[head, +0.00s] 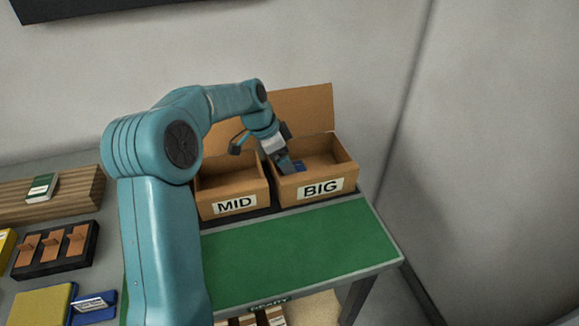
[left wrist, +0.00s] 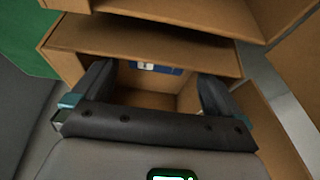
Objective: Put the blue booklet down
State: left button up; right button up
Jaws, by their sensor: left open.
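The blue booklet (head: 299,166) is down inside the cardboard box labelled BIG (head: 318,192), and only a small blue patch of it shows in the head view. In the left wrist view the booklet (left wrist: 170,70) shows as a blue strip with a white label, against the inside of the box, partly hidden by the box wall. My left gripper (head: 286,164) reaches down into the BIG box beside the booklet. In the left wrist view its two fingers (left wrist: 153,88) are wide apart, with no contact on the booklet visible. My right gripper is not in view.
The MID box (head: 232,192) stands left of BIG. A green mat (head: 300,248) covers the table in front. At left are a wooden block with a green-and-white item (head: 41,187), a black tray (head: 55,250), a yellow booklet (head: 42,304) and another blue item (head: 94,306).

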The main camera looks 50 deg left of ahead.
pick_arm(q)
jog(key=v, duration=0.8)
jog(key=shift+d+f, duration=0.1)
